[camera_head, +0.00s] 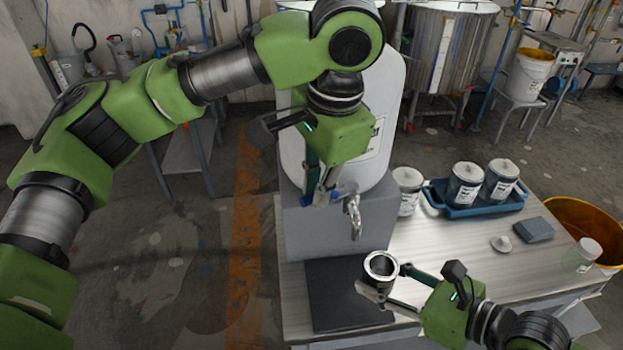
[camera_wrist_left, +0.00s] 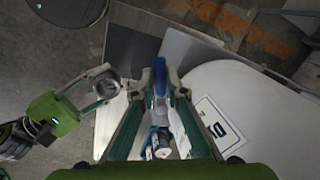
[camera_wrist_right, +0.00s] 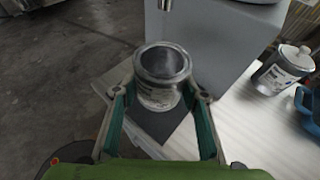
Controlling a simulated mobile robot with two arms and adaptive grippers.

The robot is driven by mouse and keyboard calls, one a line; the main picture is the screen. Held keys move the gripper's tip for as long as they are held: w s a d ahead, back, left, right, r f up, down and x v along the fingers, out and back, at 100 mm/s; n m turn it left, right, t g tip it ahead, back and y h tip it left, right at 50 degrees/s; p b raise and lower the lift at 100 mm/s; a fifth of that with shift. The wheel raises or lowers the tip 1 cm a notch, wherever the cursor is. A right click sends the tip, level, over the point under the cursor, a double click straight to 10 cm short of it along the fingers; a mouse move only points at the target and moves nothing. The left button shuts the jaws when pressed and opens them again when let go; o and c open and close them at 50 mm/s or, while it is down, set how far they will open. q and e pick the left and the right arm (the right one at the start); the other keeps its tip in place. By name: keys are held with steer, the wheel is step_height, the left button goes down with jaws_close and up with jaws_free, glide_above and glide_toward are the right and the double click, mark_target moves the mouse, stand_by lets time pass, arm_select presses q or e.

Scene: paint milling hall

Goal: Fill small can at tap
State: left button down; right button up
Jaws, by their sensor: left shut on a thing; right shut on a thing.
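The small can (camera_head: 380,265) is open at the top, metal with a pale label, and upright. My right gripper (camera_head: 384,284) is shut around its side; the right wrist view shows the can (camera_wrist_right: 160,75) between both fingers. The can is over the dark mat (camera_head: 335,300); I cannot tell if it touches it. The metal tap (camera_head: 353,218) is above and slightly behind the can. My left gripper (camera_head: 320,195) is shut on the tap's blue handle (camera_wrist_left: 160,78), beside the white tank (camera_head: 390,105). No stream shows at the spout. The can's inside looks grey, its contents unclear.
A blue tray (camera_head: 480,210) holds two lidded cans, with another lidded can (camera_head: 408,188) beside it. A dark block (camera_head: 534,230) and a small pale lid (camera_head: 501,243) lie on the bench. An orange tub (camera_head: 590,220) stands off its right end. Bare bench lies right of the mat.

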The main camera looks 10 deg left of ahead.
arm_select(q)
steer(key=s+d+n+g, duration=0.1)
steer(key=s+d+n, duration=0.1)
steer(key=d+n, duration=0.3)
steer(key=shift+d+r+n+g+y, duration=0.15)
steer(key=shift+d+n+g+y, duration=0.2)
steer(key=shift+n, duration=1.95)
steer(key=c, duration=2)
jaws_free()
steer(key=r, duration=0.4)
steer(key=d+r, duration=0.1)
steer(key=r, duration=0.2)
steer(key=d+r, duration=0.1)
steer(key=r, duration=0.3)
steer(key=shift+d+r, duration=0.25)
steer(key=shift+r, duration=0.05)
